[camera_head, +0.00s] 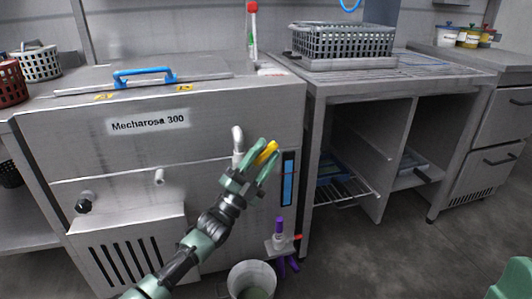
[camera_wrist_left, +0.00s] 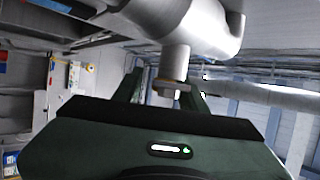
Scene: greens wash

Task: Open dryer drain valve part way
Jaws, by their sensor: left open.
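The dryer (camera_head: 100,145) is a grey metal machine labelled "Mecharosa 300". A pale drain pipe (camera_head: 238,140) stands out from its front near the right edge. A yellow valve handle (camera_head: 267,152) shows beside it, between the green fingers of my left gripper (camera_head: 265,151). The gripper is open; whether a finger touches the handle I cannot tell. In the left wrist view, the grey pipe and valve body (camera_wrist_left: 185,25) fill the top, and a stem (camera_wrist_left: 174,65) comes down between the fingers. The handle is not clear there. My right gripper is not in view.
A pale bucket (camera_head: 252,275) stands on the floor below the valve. A purple-topped bottle (camera_head: 279,228) sits on a small shelf low at the dryer's right side. A blue handle (camera_head: 143,75) lies on top of the dryer. A grey basket (camera_head: 342,42) stands on the counter at right.

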